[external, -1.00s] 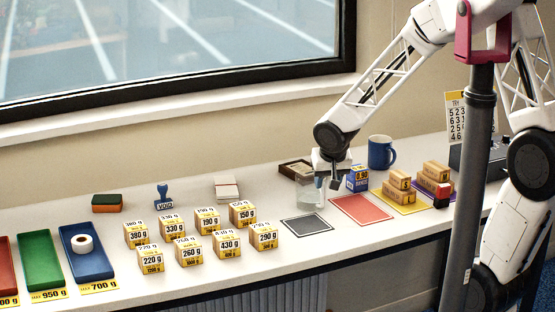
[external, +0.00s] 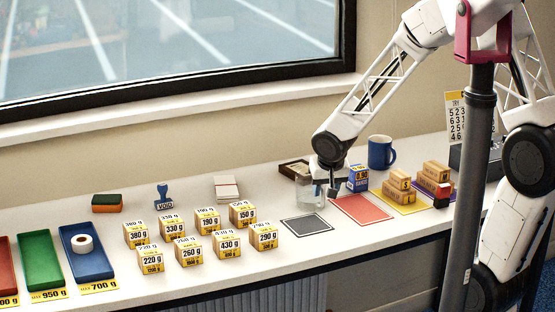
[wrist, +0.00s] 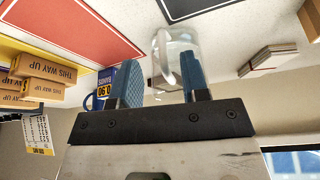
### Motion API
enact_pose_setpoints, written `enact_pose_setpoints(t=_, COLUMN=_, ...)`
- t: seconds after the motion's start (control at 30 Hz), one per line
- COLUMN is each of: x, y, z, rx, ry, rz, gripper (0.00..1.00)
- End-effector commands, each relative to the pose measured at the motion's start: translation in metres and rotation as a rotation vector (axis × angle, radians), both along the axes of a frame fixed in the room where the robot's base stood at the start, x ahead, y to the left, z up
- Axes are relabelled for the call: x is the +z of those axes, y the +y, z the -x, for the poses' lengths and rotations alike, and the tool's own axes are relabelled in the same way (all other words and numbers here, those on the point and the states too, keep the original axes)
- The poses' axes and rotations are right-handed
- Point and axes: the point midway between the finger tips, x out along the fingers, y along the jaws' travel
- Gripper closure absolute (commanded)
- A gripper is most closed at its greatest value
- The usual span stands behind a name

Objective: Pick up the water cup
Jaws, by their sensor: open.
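The clear water cup (external: 308,190) stands on the white counter behind the black-bordered grey mat, and my gripper partly covers it. My gripper (external: 331,190) is low over the counter at the cup's right side. In the wrist view, my gripper's two blue fingers (wrist: 160,78) are apart. The transparent cup (wrist: 178,50) shows beyond and partly between them, closer to the right finger, which overlaps its lower part. A curved loop like a handle shows on its left side. Whether a finger touches the cup I cannot tell.
A blue-and-yellow box (external: 358,179) stands close to the right of my gripper. A blue mug (external: 380,153) is behind it. A dark wooden tray (external: 293,168) lies behind the cup. Several weight-marked cartons (external: 228,243) stand to the left. The grey mat (external: 306,224) is empty.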

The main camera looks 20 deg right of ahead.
Motion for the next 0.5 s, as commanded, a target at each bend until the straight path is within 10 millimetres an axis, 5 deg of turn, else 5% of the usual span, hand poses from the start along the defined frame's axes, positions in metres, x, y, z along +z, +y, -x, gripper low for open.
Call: enact_pose_setpoints(t=0.5, x=-0.041, y=0.000, z=-0.019, rx=0.000, ry=0.001, rz=0.001, gripper=0.58)
